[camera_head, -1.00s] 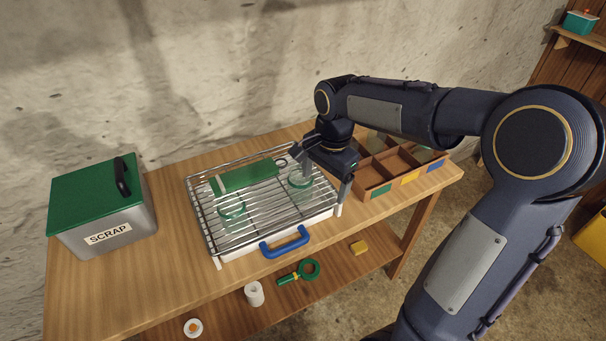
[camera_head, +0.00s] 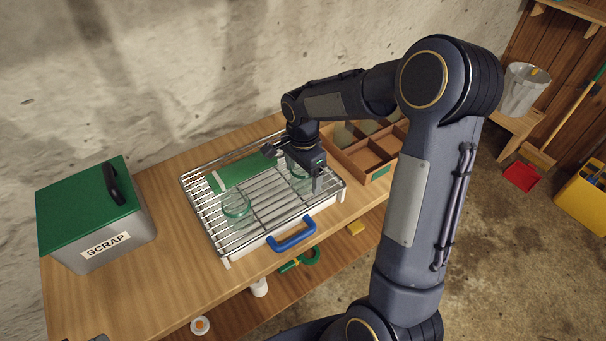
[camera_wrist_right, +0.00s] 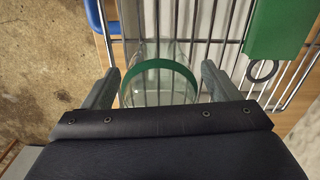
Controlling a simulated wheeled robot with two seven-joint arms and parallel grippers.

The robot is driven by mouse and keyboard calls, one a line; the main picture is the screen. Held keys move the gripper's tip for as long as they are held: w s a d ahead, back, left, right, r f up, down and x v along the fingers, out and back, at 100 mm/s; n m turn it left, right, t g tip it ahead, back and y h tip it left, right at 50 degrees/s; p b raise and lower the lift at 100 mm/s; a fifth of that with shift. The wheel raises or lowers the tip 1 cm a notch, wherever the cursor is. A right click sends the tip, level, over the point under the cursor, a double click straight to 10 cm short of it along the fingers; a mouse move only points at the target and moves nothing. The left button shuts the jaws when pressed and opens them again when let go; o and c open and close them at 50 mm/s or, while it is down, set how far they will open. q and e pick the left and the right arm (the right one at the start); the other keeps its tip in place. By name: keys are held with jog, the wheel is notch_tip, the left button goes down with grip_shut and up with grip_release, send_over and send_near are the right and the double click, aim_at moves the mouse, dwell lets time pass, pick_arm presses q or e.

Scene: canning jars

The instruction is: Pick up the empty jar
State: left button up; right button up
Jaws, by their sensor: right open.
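A clear glass jar with a green band (camera_wrist_right: 160,72) lies between the two fingers of my right gripper in the right wrist view, and it looks empty. In the head view this jar (camera_head: 294,171) is on the right part of the wire rack (camera_head: 266,212), partly hidden by the gripper. My right gripper (camera_head: 291,170) is open, pointing down over the jar, with one finger on each side. It also shows in the right wrist view (camera_wrist_right: 160,85); I cannot tell whether the fingers touch the glass. A second clear jar with a green ring (camera_head: 237,206) stands further left on the rack.
A blue handle (camera_head: 292,235) sticks out in front. The grey SCRAP bin (camera_head: 120,241) with green lid stands left, a divided wooden box (camera_head: 372,158) right. Bare wood (camera_head: 180,285) lies front left.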

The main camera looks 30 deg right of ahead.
jog(key=shift+f, duration=0.2)
jog(key=c, duration=1.2)
jog(key=shift+r, duration=0.1)
